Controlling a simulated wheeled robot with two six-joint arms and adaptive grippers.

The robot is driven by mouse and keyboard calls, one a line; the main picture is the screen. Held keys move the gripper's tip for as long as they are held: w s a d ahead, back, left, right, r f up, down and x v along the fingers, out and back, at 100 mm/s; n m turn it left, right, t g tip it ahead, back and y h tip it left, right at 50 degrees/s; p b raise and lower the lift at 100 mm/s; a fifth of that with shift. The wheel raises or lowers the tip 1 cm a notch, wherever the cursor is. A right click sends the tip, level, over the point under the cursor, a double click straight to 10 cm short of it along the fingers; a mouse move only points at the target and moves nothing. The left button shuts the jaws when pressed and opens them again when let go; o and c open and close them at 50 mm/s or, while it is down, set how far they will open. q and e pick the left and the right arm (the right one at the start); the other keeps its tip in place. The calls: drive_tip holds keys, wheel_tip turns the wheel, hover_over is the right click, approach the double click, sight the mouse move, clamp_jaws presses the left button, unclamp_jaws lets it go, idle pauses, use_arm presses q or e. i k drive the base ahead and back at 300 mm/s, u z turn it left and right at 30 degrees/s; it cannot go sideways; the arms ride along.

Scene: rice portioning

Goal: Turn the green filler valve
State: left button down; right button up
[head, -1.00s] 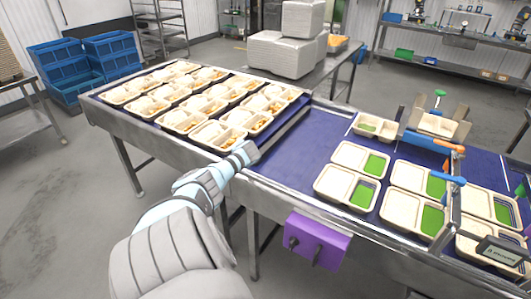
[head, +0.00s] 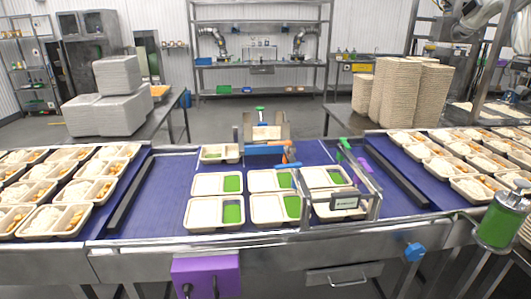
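A small green handle (head: 260,109) stands upright on the metal filler frame at the back middle of the blue conveyor. Another green part (head: 344,145) shows on the rail to its right. I cannot tell for sure which of the two is the filler valve. An orange lever (head: 290,152) and a blue bar (head: 262,150) sit at the front of the filler. Neither of my grippers is in view.
Filled trays (head: 55,190) line the left belt and more (head: 465,160) the right. A purple box (head: 206,276) and a blue knob (head: 414,252) are on the front edge. A green pump bottle (head: 500,218) stands at right. Stacked trays (head: 410,92) stand behind.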

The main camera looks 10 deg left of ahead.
sight(343, 140)
drive_tip(key=u, duration=0.25)
drive_tip(key=i, duration=0.95)
drive_tip(key=z, duration=0.9)
